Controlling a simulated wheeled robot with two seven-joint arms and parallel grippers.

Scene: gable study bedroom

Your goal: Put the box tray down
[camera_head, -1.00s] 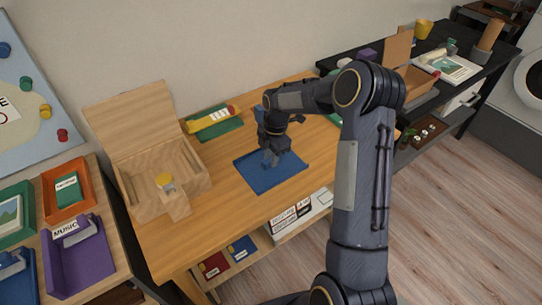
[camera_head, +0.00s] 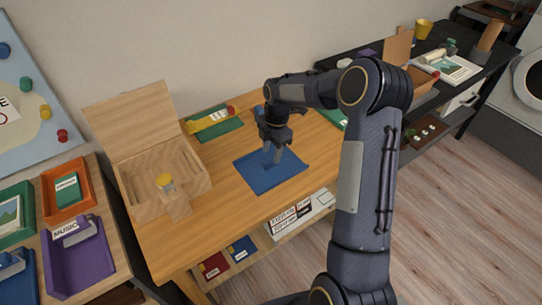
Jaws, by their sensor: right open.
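A wooden box (camera_head: 128,192) with its lid raised stands at the left of the wooden desk. I cannot make out a separate box tray for certain. A flat blue mat or shallow tray (camera_head: 262,180) lies on the desk's middle. My right gripper (camera_head: 272,156) is open, pointing down over the blue piece's back part, with nothing seen held. Whether its fingertips touch the surface is unclear. My left gripper is not in view.
A green mat (camera_head: 222,129) with a yellow item (camera_head: 207,120) lies behind the box. Orange (camera_head: 48,212) and purple (camera_head: 97,268) trays stand on the left table. A black table (camera_head: 455,92) with objects stands right. The desk's front left (camera_head: 205,226) is clear.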

